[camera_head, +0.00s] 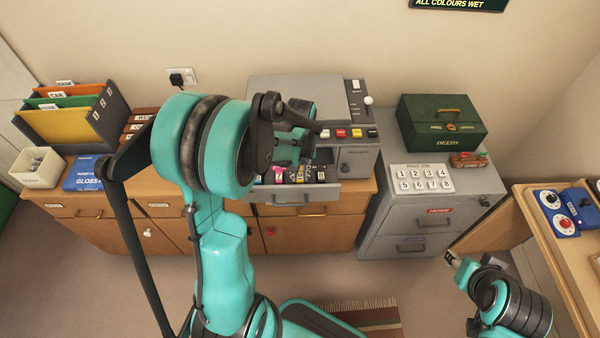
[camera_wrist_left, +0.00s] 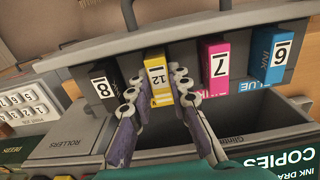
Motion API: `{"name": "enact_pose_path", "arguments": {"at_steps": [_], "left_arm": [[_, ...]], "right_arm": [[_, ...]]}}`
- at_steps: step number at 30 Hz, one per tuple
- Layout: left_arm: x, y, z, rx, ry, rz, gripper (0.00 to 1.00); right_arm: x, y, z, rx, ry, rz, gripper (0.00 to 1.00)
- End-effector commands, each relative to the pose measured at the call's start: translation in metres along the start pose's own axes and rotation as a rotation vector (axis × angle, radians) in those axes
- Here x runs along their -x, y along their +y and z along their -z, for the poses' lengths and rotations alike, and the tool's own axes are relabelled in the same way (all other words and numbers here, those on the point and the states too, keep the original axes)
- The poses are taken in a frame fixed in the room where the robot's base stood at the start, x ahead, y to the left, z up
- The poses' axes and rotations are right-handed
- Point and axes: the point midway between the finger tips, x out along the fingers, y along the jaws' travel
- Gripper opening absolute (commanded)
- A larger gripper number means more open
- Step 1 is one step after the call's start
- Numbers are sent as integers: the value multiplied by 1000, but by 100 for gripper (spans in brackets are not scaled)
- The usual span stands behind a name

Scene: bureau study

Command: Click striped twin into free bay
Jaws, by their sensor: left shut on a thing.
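A yellow cartridge marked 12 (camera_wrist_left: 157,75) sits in the row on the grey rail of the pulled-out drawer (camera_wrist_left: 130,48) in the left wrist view. My left gripper (camera_wrist_left: 160,92) is shut on it, a finger on each side. Beside it are a black cartridge marked 8 (camera_wrist_left: 104,88), a magenta one marked 7 (camera_wrist_left: 216,68) and a cyan one marked 6 (camera_wrist_left: 276,62). In the head view my left gripper (camera_head: 295,150) is over the drawer and partly hides the row. Stripes are too small to make out. My right gripper (camera_head: 452,259) is low at right, its jaws unclear.
The grey copier (camera_head: 358,160) stands on the wooden cabinet. A filing cabinet (camera_head: 400,217) to its right carries a green deeds box (camera_head: 440,124) and a numbered panel (camera_head: 421,179). File folders (camera_head: 72,118) and a blue box (camera_head: 84,174) are at left.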

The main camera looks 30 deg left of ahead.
Motion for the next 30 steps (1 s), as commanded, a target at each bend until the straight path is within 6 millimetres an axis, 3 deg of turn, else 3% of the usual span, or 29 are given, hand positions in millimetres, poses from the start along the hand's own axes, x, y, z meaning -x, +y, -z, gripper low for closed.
{"name": "enact_pose_path", "arguments": {"at_steps": [2,3,6,17,20,30], "left_arm": [[0,0,0,0,0,0,0],[0,0,0,0,0,0,21],[0,0,0,0,0,0,42],[5,0,0,0,0,0,42],[18,0,0,0,0,0,42],[90,0,0,0,0,0,42]], "right_arm": [[0,0,0,0,0,0,40],[0,0,0,0,0,0,40],[0,0,0,0,0,0,40],[0,0,0,0,0,0,40],[0,0,0,0,0,0,40],[0,0,0,0,0,0,40]]}}
